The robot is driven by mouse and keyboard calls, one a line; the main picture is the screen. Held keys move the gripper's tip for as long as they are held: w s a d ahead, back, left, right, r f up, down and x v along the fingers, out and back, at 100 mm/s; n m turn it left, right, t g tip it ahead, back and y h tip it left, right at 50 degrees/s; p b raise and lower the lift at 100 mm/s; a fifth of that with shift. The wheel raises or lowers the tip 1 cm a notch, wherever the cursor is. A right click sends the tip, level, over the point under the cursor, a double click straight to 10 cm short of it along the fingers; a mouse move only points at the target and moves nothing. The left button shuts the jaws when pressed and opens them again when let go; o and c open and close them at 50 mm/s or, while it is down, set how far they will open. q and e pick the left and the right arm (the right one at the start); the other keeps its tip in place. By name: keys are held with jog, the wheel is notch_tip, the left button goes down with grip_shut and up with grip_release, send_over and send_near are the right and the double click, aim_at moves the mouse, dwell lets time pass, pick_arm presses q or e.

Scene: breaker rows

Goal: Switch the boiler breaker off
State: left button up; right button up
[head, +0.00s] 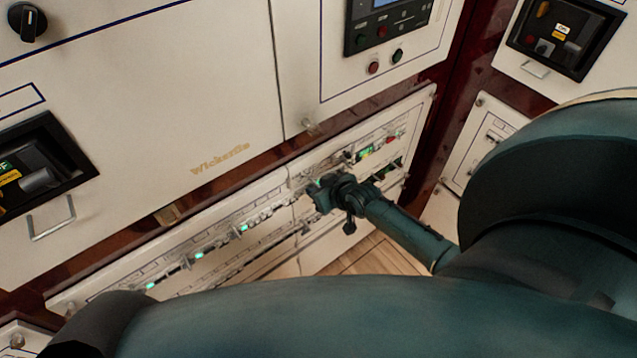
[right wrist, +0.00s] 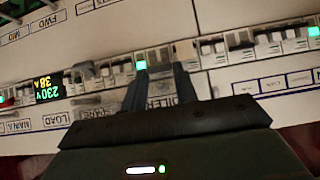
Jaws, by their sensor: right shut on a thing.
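The breaker panel (head: 215,240) is a low cream panel with rows of small switches and lit green lamps. My right gripper (head: 322,192) is at this panel, towards its right part. In the right wrist view its two dark fingers (right wrist: 160,82) are shut on a breaker switch in the row, which I take to be the boiler breaker (right wrist: 158,57). The upside-down label below it is partly covered by the fingers. A green lamp (right wrist: 141,65) is lit just beside the held switch. The lever's exact position is hidden by the fingers. My left gripper is not in view.
Neighbouring breakers (right wrist: 240,42) stand close on both sides of the fingers. A lit display (right wrist: 47,90) is to the left. Above the panel in the head view are a cream cabinet front (head: 170,100) and a control box (head: 390,22). Wooden floor (head: 375,260) lies below.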

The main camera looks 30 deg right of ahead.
pick_arm(q)
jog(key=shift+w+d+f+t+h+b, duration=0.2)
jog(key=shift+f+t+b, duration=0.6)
jog(key=shift+b, duration=2.8)
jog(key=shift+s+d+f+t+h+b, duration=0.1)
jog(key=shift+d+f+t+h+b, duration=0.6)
jog(key=shift+b, duration=2.95)
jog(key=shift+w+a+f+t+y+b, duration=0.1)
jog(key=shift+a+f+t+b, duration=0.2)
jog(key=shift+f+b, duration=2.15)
pick_arm(e)
jog(key=shift+s+f+t+y+b, duration=0.15)
jog(key=shift+f+t+b, duration=0.25)
jog(key=shift+f+t, duration=1.05)
jog(key=shift+s+f+t+y+b, duration=0.1)
jog(key=shift+f+t+y+b, duration=0.25)
jog(key=shift+t, duration=2.15)
jog(key=shift+s+f+t+y+b, duration=0.1)
jog(key=shift+f+t+b, duration=0.3)
jog(key=shift+f+t, duration=1.1)
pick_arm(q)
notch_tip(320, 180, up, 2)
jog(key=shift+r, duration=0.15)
pick_arm(e)
jog(key=shift+r+t, duration=0.45)
jog(key=shift+r, duration=0.05)
jog(key=o, duration=1)
